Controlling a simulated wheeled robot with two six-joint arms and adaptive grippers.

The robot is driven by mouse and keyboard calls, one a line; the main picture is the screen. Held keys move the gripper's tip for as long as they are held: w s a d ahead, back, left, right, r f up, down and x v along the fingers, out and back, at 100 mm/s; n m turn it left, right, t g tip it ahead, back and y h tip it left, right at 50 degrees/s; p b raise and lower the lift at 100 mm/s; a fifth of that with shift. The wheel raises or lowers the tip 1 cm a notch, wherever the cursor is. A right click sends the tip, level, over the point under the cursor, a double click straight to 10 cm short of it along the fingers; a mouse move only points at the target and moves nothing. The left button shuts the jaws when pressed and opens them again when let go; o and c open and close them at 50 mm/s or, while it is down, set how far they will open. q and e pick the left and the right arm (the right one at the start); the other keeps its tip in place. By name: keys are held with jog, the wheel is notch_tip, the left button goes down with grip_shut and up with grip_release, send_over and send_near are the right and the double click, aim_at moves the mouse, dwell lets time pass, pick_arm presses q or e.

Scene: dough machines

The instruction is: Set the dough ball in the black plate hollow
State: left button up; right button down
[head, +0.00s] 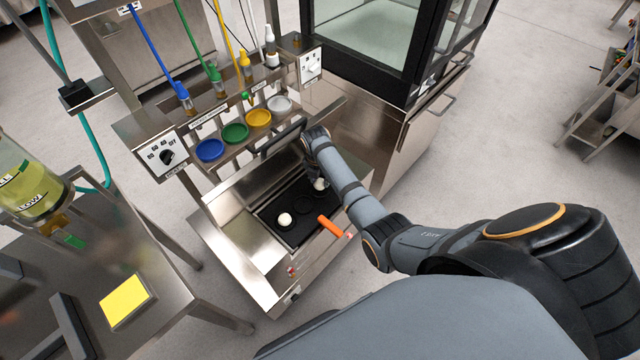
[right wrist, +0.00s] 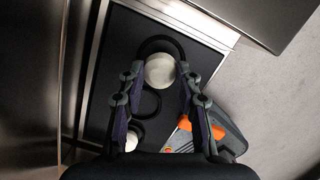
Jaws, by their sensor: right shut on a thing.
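The black plate (head: 291,237) lies in a steel machine bay, with ring-shaped hollows in a row. A pale dough ball (head: 285,219) sits at its left end; this ball shows partly at the bottom in the right wrist view (right wrist: 132,141). The middle hollow (right wrist: 147,103) looks empty. My right gripper (head: 319,184) is over the far end of the plate. In the right wrist view its fingers (right wrist: 160,74) are closed on another pale dough ball (right wrist: 160,69), which overlaps the end hollow (right wrist: 163,43). I cannot tell whether this ball touches the plate. My left gripper is out of view.
An orange handle (head: 328,225) stands at the plate's near right edge. Blue (head: 209,150), green (head: 235,133), yellow (head: 258,118) and white (head: 279,104) dishes sit on a ledge behind. A steel table (head: 165,295) stands at front left.

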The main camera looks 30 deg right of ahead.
jog(key=shift+f, duration=1.1)
jog(key=shift+r, duration=0.1)
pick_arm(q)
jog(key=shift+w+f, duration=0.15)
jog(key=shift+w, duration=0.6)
pick_arm(e)
jog(key=c, duration=0.9)
grip_release()
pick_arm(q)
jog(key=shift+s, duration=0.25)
